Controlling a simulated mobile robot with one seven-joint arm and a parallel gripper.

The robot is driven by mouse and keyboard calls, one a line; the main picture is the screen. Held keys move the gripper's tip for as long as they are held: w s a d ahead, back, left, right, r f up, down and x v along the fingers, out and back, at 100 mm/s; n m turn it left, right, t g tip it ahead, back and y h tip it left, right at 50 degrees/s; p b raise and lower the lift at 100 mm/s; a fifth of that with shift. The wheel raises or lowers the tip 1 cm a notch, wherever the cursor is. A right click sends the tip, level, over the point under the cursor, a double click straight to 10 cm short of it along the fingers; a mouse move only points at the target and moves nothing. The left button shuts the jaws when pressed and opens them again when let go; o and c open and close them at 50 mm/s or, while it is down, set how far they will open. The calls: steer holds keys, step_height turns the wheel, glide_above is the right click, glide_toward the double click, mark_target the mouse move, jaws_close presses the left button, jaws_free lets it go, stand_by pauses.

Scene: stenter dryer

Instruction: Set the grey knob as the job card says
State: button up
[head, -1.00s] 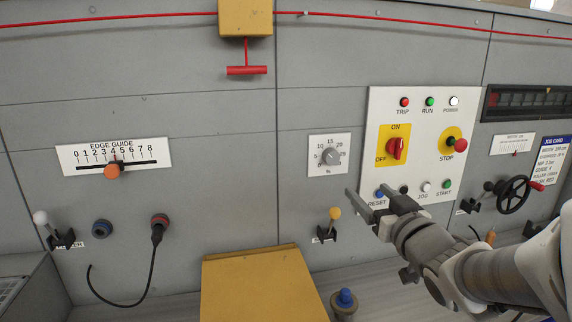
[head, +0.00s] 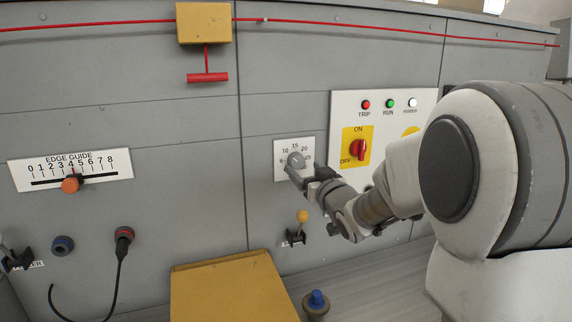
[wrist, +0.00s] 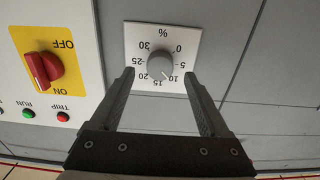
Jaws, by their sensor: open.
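The grey knob (head: 296,159) is a round dial on a white plate (head: 280,176) marked in percent. In the wrist view the knob (wrist: 160,66) appears upside down, with numbers from 0 to 30 around it. A pale mark on its rim seems to lie near 10, but it is too small to be sure. My gripper (wrist: 160,76) is open, with its fingertips just short of the knob, one to each side in the picture. Contact cannot be made out. In the head view my gripper (head: 302,173) covers the plate's lower part. The job card is not visible now.
The red ON/OFF switch (head: 358,149) sits on a panel right of the knob. A yellow-tipped lever (head: 302,216) is below my gripper. A yellow box (head: 228,290) and a blue-topped button (head: 317,300) stand lower down.

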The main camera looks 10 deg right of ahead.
mark_target(298, 163)
steer(key=shift+w+a, duration=0.2)
steer(key=shift+w, duration=0.65)
steer(key=shift+w+a, duration=0.15)
steer(key=shift+w, duration=0.7)
jaws_close()
